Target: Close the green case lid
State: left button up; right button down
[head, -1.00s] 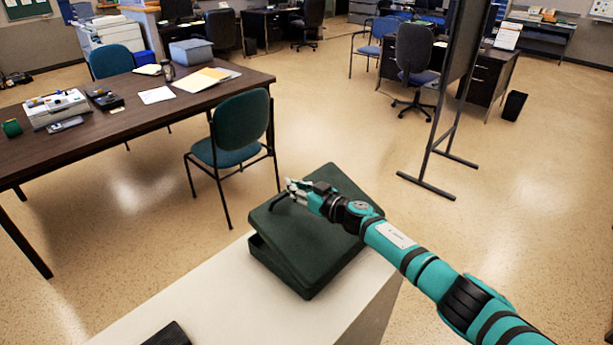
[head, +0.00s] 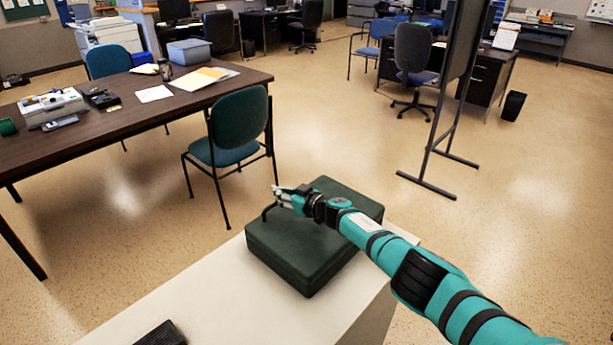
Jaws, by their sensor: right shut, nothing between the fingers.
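The dark green case (head: 312,262) sits on the white table top in the lower middle of the head view. Its lid (head: 290,235) lies down flat on the base, with only a thin seam showing along the near sides. My right gripper (head: 275,195) is shut and empty, over the far left edge of the lid. A dark handle shape shows just below its fingers; I cannot tell whether they touch it or the lid. My right forearm crosses above the case and hides part of its right side. My left gripper is not in view.
The white table top (head: 225,305) is clear left of the case, except for a black object (head: 161,334) at the near edge. A teal chair (head: 238,135) stands beyond, beside a brown table (head: 130,115) with office items. A dark board stand (head: 440,165) is at right.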

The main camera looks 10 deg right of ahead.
dwell(0.3)
jog(key=shift+s+d+r, duration=0.2)
jog(key=shift+s+d, duration=0.35)
jog(key=shift+d, duration=0.05)
jog(key=v, duration=1)
jog(key=shift+s, duration=0.3)
